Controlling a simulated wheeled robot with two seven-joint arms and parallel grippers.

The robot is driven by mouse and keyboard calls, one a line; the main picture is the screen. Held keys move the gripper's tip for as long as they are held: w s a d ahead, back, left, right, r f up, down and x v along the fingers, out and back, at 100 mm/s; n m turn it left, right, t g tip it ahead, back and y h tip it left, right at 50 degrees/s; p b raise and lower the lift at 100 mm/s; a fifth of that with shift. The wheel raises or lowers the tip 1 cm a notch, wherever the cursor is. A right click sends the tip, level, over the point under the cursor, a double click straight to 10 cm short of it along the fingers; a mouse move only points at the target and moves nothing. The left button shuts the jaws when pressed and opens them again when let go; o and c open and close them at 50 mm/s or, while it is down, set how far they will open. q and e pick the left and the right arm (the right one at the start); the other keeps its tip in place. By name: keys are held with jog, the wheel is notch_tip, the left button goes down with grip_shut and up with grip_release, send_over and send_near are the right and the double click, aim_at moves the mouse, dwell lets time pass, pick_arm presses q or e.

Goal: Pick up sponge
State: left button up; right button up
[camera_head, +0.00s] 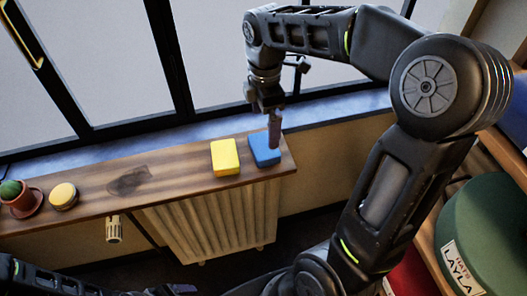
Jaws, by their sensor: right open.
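A yellow sponge-like block (225,158) lies on the wooden sill shelf (100,200). A blue sponge-like block (263,151) lies just right of it, near the shelf's right end. My right gripper (274,132) points down at the right part of the blue block and covers a little of it. Its jaws are open but seen edge-on, and I cannot tell whether they touch the block or straddle it. Part of my left arm shows dark at the bottom left edge, and its jaws cannot be made out.
A potted cactus (12,190) on a saucer and a round yellow-topped item (64,196) stand at the shelf's left. A dark stain marks the middle. A radiator (215,222) is below, window frames behind. A green hat box (485,235) stands right.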

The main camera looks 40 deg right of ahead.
aim_at(265, 145)
jog(key=shift+f, duration=1.25)
jog(key=shift+f, duration=2.65)
jog(key=c, duration=1.1)
jog(key=shift+r, duration=0.2)
jog(key=shift+c, duration=0.2)
notch_tip(265, 145, up, 10)
jog(key=shift+f, duration=0.15)
